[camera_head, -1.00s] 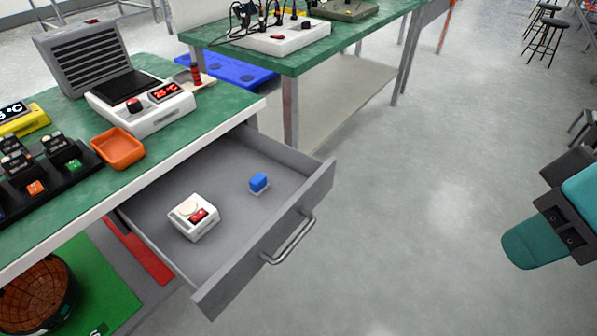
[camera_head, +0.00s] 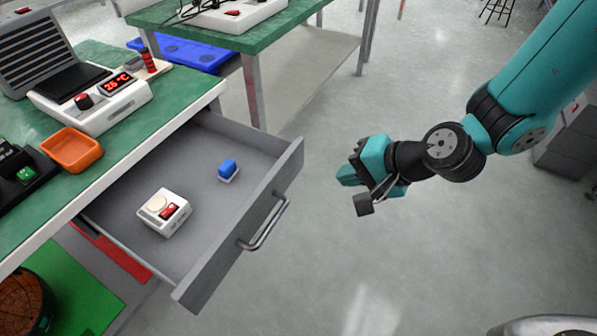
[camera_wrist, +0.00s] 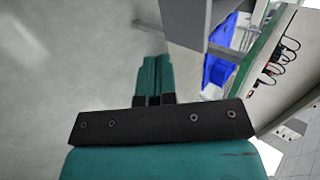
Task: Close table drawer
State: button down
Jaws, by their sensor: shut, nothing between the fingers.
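The grey table drawer (camera_head: 207,190) is pulled out from under the green-topped table (camera_head: 120,165) in the head view. Its front panel carries a metal bar handle (camera_head: 266,224). My gripper (camera_head: 345,174) hangs in the air to the right of the drawer front, apart from the handle, with empty fingers pressed together.
On the table are an orange tray (camera_head: 72,150) and a white heater with a red display (camera_head: 92,100). A second green-topped table (camera_head: 262,38) stands behind, with a blue bin (camera_head: 185,53) at its left.

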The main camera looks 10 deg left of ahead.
aim_at(288, 176)
jog(key=x, duration=0.3)
jog(key=a+r+x, duration=0.1)
jog(key=x, duration=0.6)
jog(key=shift+w+a, duration=0.25)
jog(key=shift+a, duration=0.1)
jog(key=shift+w+a, duration=0.25)
jog(key=shift+a, duration=0.3)
jog(key=shift+w+a, duration=0.1)
